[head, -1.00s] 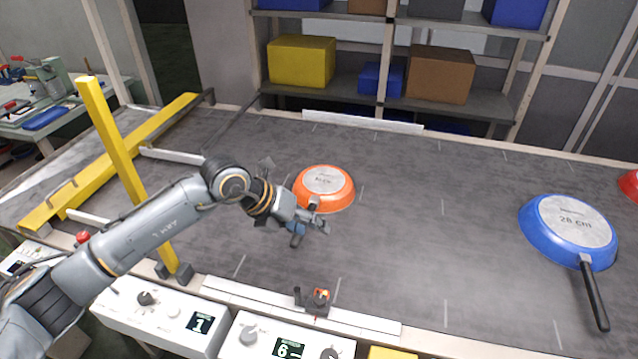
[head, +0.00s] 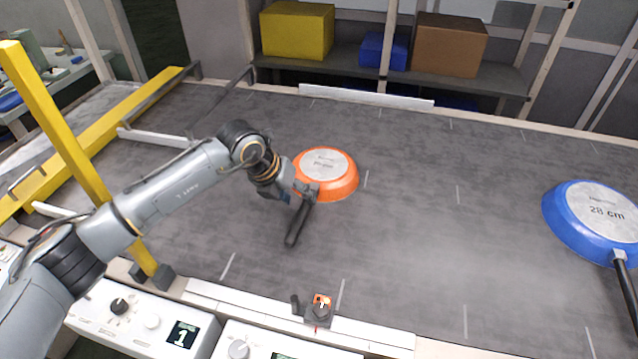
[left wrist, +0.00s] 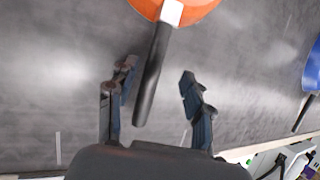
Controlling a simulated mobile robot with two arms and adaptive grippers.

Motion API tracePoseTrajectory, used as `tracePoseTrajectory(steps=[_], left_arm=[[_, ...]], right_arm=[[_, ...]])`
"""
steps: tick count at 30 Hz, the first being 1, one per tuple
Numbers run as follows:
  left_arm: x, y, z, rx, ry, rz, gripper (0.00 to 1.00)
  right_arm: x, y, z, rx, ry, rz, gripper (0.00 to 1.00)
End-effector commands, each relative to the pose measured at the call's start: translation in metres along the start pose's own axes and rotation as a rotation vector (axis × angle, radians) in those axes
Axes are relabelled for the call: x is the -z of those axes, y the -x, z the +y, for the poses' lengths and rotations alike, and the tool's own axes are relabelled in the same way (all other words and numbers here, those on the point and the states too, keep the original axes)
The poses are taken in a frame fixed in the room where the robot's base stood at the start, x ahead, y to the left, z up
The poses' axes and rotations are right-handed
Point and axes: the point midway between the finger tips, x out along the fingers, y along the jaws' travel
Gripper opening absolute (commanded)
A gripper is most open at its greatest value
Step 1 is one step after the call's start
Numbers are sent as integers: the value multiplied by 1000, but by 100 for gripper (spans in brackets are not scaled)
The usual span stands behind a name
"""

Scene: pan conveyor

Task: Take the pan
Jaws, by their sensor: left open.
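The orange pan (head: 345,188) lies upside down on the conveyor, its pale base disc facing up. Its dark handle (head: 299,222) points toward the near side. My left gripper (head: 302,192) is open close to the handle, near the pan's rim. In the left wrist view the handle (left wrist: 152,80) shows between the two spread fingers of the left gripper (left wrist: 155,74), nearer the left finger. Part of the orange pan (left wrist: 195,10) shows at the top edge there. I cannot tell whether a finger touches the handle. My right gripper is not in view.
A blue pan (head: 567,215) marked 28 cm lies upside down on the belt at right. A yellow post (head: 60,125) stands behind my left arm. A small device (head: 318,310) sits on the near rail. The belt (head: 430,240) between the pans is clear.

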Motion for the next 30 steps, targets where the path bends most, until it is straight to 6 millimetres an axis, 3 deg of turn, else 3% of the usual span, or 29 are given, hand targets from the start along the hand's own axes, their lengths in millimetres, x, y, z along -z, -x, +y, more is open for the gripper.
tracePoseTrajectory(steps=[5,12,21,30], left_arm=[[1,-24,5,1,0,0,51],[0,-51,7,1,-2,-1,51],[-2,-51,6,1,-1,-2,51],[0,-54,7,2,-1,-1,51]], right_arm=[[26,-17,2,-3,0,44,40],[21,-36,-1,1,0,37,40],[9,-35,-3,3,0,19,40],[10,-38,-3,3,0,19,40]])
